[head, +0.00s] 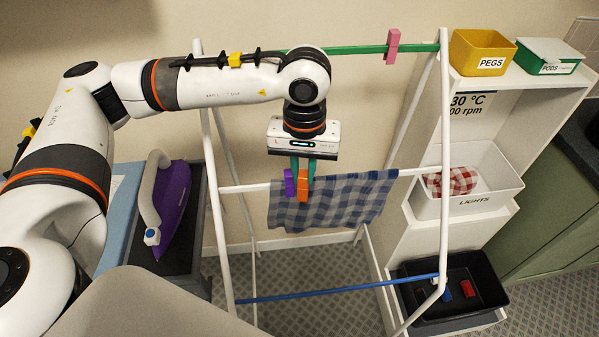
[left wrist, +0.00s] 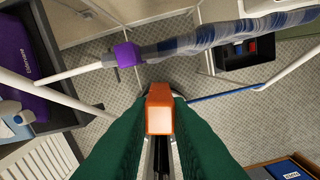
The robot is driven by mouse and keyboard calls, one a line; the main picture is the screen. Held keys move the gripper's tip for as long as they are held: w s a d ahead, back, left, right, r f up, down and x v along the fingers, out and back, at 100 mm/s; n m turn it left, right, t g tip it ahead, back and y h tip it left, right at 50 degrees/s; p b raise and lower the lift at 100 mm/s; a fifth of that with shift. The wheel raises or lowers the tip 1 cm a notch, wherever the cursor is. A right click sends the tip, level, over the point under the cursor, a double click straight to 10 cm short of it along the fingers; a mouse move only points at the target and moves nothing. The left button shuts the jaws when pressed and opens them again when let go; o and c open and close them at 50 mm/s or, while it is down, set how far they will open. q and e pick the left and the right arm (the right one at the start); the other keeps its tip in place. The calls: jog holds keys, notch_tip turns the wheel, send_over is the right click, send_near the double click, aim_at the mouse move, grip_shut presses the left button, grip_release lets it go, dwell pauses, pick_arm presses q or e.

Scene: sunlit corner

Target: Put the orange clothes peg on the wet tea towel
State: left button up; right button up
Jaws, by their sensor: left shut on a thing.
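The orange clothes peg (head: 303,187) is held between the green fingers of my left gripper (head: 303,168). It also shows between the fingertips in the left wrist view (left wrist: 160,110). The blue and grey checked tea towel (head: 338,200) hangs over the white middle rail of the drying rack; in the left wrist view the towel (left wrist: 230,33) runs to the upper right. The orange peg overlaps the towel's left part in the head view, but in the left wrist view it appears apart from towel and rail. My right gripper is not in view.
A purple peg (head: 290,182) sits on the rail by the towel's left end. A pink peg (head: 393,46) is on the green top rail. A yellow PEGS box (head: 481,66) stands on the shelf at right. A purple iron (head: 172,205) stands at left.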

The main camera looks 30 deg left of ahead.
pick_arm(q)
jog(key=n, duration=0.2)
jog(key=w+n+b, duration=0.1)
jog(key=n, duration=0.1)
jog(key=shift+d+r, duration=0.1)
jog(key=shift+r, duration=0.05)
jog(key=w+d+r+n+b, duration=0.2)
jog(key=w+r+n+b, duration=0.15)
jog(key=n, duration=1.35)
jog(key=w+d+r+n+b, duration=0.1)
jog(key=w+r+n+b, duration=0.25)
jog(key=n, duration=1.45)
jog(key=shift+w+d+f+b, duration=0.15)
jog(key=shift+f+b, duration=0.45)
jog(key=shift+f, duration=1.05)
jog(key=shift+w+f+b, duration=0.15)
jog(key=shift+f+b, duration=0.45)
jog(key=shift+f, duration=1.25)
